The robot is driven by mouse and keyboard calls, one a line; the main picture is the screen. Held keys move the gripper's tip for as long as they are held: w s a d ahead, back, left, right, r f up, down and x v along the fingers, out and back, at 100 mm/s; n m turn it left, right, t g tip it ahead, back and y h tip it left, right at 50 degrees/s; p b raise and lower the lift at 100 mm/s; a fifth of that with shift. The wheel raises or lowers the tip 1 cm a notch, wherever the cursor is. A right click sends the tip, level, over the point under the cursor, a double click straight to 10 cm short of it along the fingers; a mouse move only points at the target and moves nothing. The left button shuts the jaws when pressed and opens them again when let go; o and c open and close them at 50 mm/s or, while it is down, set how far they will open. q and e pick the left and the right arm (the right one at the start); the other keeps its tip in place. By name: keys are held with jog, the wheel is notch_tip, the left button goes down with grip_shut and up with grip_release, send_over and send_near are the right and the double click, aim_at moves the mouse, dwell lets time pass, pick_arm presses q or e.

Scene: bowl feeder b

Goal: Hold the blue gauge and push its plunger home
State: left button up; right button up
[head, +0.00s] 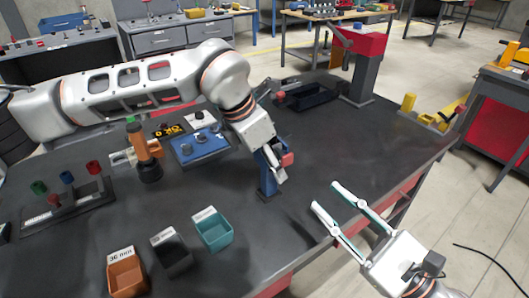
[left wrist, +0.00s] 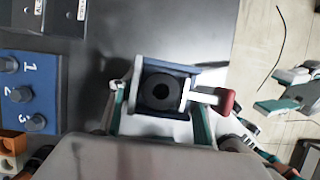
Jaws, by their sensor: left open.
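The blue gauge (head: 267,181) stands upright on the dark bench, partly hidden by my left gripper in the head view. From above, in the left wrist view, it is a blue square housing (left wrist: 178,68) around a black round part with a hole. Its plunger is a pale rod with a red knob (left wrist: 227,101), sticking out to the right; the knob also shows in the head view (head: 287,159). My left gripper (left wrist: 158,100) is open, with its green fingers on either side of the gauge. My right gripper (head: 324,197) is open and empty, right of the gauge and apart from the knob.
A blue board with numbered knobs (head: 202,145) and an orange fixture with a green top (head: 146,147) stand left of the gauge. Orange (head: 127,277), black (head: 173,257) and teal (head: 214,232) bins stand in front.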

pick_arm(q)
jog(key=shift+d+f, duration=0.1)
jog(key=shift+f, duration=0.15)
jog(key=c, duration=1.3)
